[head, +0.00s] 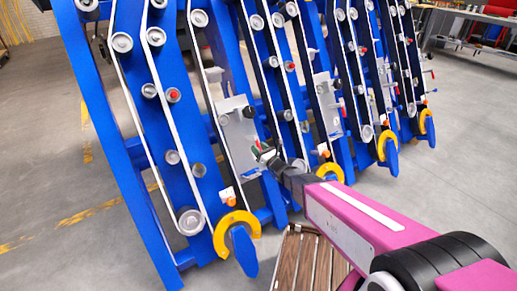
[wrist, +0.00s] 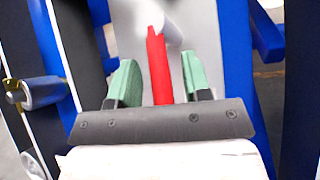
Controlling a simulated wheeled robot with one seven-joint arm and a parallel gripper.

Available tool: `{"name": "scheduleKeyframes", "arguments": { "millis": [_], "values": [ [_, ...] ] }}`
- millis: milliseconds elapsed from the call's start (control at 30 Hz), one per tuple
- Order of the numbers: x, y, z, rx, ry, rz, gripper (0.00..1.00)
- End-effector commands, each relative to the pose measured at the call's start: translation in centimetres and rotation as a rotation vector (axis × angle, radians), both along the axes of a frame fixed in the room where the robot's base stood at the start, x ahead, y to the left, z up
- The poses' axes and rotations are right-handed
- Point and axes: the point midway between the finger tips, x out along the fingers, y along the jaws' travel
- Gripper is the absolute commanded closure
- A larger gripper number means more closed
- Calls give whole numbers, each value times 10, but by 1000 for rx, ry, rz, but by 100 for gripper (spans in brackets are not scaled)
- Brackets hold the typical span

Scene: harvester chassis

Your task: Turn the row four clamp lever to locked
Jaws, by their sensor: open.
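A red lever (wrist: 158,65) stands in the middle of the wrist view, roughly upright in the picture, with its upper end at a pale round hub (wrist: 163,22). My gripper (wrist: 158,80) is open, with one green finger on each side of the lever. Gaps show between the lever and both fingers. The lever's lower end is hidden behind the dark gripper body. In the head view my gripper (head: 262,152) is at the lower right of a grey plate (head: 236,118) on the blue frame.
Blue row units with belts and rollers (head: 189,220) stand side by side. Yellow hooks (head: 237,220) stick out at their lower ends. A wooden slatted platform (head: 305,258) lies below my arm. A grey roller (wrist: 38,92) is left of my gripper. Open floor lies at left and right.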

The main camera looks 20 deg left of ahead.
Motion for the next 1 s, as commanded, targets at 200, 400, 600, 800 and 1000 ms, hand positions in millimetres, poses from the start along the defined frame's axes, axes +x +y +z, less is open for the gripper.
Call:
{"name": "scheduleKeyframes", "arguments": {
  "millis": [200, 400, 600, 800, 1000],
  "values": [
    [-19, -28, -6, -2, 2, -2, 56],
    [-40, -59, -14, 0, 2, -3, 56],
    [-53, -79, -20, 0, 2, -1, 56],
    [-57, -85, -22, 1, 1, -1, 56],
    [-56, -85, -22, 1, 1, 0, 56]
  ]
}}
